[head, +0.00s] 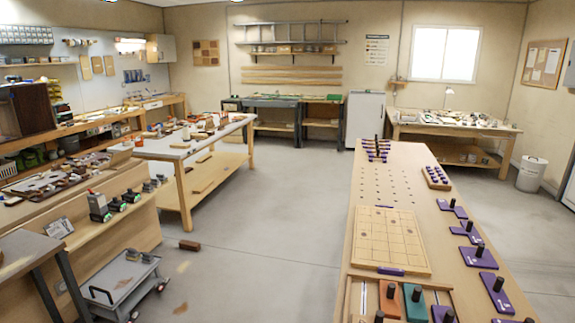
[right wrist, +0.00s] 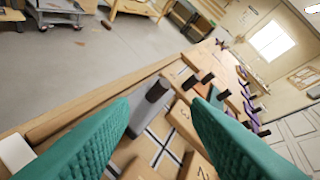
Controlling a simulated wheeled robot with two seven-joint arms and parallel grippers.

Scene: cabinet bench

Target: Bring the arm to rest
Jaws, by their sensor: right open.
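My right gripper (right wrist: 160,103) shows in the right wrist view as two teal ribbed fingers, spread apart with a clear gap. It is open and holds nothing. A dark upright knob (right wrist: 152,100) shows in the gap, close to the left fingertip; I cannot tell if they touch. The fingers hang above the long wooden bench (right wrist: 75,108), which also shows in the head view (head: 408,165). Neither of my grippers is in the head view, and the left one is in no view.
On the bench are a wooden grid board (head: 385,240), a pegged block (head: 436,177), several purple plates with black knobs (head: 480,257), and coloured blocks at the near end, including an orange one (head: 390,299). A grey cart (head: 122,280) stands left; the floor (head: 270,240) between is mostly clear.

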